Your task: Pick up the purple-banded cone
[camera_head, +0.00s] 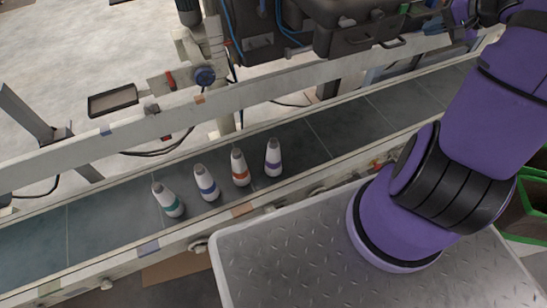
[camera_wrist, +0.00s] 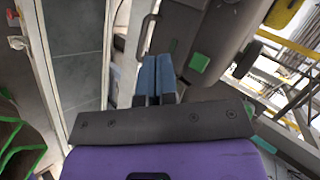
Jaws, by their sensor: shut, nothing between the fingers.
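The purple-banded cone (camera_head: 273,158) stands upright on the grey conveyor belt, at the right end of a row of white cones in the head view. An orange-banded cone (camera_head: 240,168) is just left of it, then a blue-banded cone (camera_head: 206,183) and a green-banded cone (camera_head: 168,200). My gripper shows in the wrist view, its two blue fingers (camera_wrist: 157,79) together and empty. It is away from the cones, and none of them shows in the wrist view. In the head view my gripper's fingertips cannot be made out.
The conveyor belt (camera_head: 380,112) runs diagonally between pale side rails (camera_head: 110,150). A metal tread-plate surface (camera_head: 300,245) lies in front of it, under my arm. Dark machinery (camera_head: 350,25) stands behind the belt. The belt right of the cones is clear. A green-edged bin (camera_head: 525,210) is at far right.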

